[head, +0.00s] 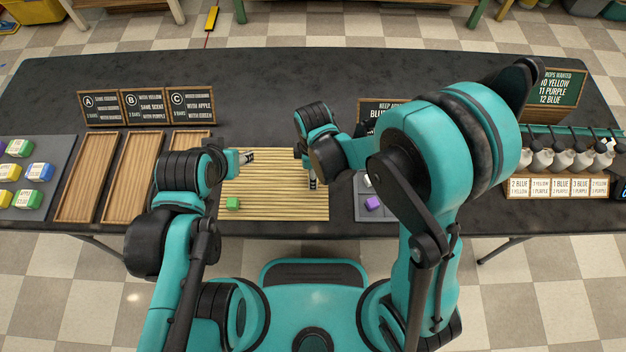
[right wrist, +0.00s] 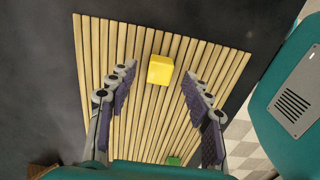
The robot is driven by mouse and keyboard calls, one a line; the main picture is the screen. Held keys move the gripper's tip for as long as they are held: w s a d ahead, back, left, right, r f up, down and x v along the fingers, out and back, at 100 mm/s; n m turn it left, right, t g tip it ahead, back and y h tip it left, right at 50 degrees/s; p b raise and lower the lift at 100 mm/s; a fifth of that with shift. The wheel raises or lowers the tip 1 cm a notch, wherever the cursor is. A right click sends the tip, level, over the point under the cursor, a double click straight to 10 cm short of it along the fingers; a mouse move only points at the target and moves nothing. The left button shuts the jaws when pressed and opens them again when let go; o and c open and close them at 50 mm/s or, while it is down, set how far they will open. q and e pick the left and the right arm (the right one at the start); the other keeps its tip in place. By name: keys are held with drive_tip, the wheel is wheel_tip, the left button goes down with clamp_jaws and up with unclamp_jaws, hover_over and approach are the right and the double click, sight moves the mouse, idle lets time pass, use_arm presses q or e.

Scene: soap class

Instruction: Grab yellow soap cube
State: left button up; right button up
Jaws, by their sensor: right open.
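A yellow soap cube (right wrist: 160,70) lies on the slatted wooden mat (right wrist: 92,45) in the right wrist view. In the head view I cannot make it out on the mat (head: 270,210); my right arm may hide it. My right gripper (head: 312,184) points down over the mat's right part. In the right wrist view its fingers are spread wide and empty, with the cube ahead between the tips; whether they are level with it is unclear. My left gripper (head: 247,157) is over the mat's back left corner; its jaws are too small to judge.
A green soap cube (head: 233,203) lies on the mat's front left. Wooden trays (head: 128,175) stand left of it, and a grey mat (head: 40,150) with coloured soaps lies further left. A purple cube (head: 373,203) lies on a grey tray to the right. Signs stand behind.

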wheel_tip(320, 180, down, 2)
drive_tip(key=shift+f, duration=0.1)
drive_tip(key=c, duration=1)
drive_tip(key=shift+r, duration=0.3)
